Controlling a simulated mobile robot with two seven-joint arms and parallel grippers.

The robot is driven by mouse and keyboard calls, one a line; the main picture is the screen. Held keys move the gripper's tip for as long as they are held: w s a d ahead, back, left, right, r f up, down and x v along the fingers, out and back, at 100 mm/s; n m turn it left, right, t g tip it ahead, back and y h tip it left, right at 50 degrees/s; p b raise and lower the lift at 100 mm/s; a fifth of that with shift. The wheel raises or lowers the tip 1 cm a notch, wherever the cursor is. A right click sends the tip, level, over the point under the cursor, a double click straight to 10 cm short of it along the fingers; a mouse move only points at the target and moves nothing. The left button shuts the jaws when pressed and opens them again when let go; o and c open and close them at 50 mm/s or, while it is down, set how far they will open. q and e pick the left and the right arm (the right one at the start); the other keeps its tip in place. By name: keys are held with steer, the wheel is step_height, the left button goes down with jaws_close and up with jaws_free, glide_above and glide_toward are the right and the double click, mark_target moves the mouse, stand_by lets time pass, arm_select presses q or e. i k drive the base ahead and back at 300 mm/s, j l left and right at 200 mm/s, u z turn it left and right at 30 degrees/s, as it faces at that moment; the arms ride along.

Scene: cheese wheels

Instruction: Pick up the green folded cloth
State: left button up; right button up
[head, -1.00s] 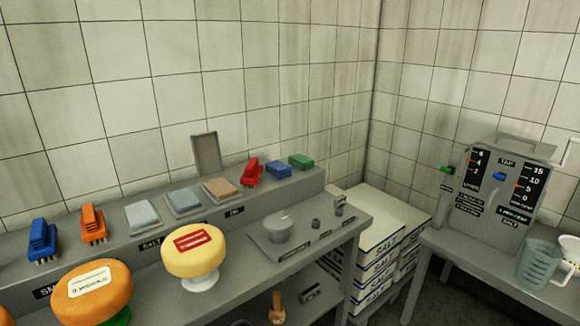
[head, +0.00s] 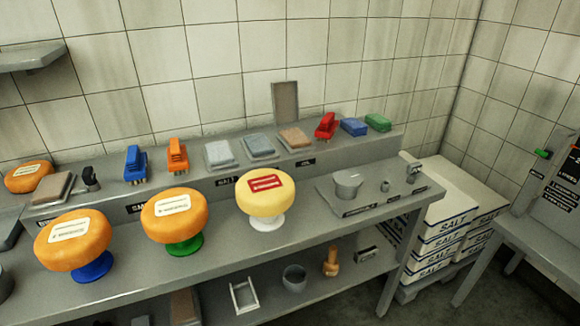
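A small green block-like item that looks like the green folded cloth (head: 378,122) lies at the right end of the raised back shelf in the head view. A similar blue folded item (head: 353,127) lies just left of it, and a red brush (head: 326,125) stands left of that. Neither of my grippers shows in the head view.
The grey bench (head: 300,238) carries cheese wheels on stands, including a yellow one (head: 265,192) and an orange one (head: 174,215). A scale (head: 348,184) stands in front of the cloths. Stacked salt boxes (head: 448,237) stand right of the bench.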

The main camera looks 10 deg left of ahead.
mark_target(379, 123)
steer(key=i+l+u, duration=0.2)
steer(key=l, duration=0.15)
steer(key=i+l+u, duration=0.25)
steer(key=l+u, duration=0.2)
steer(key=l, duration=0.3)
steer(key=i+l+u, duration=0.2)
steer(key=l, duration=0.2)
steer(key=k, duration=0.1)
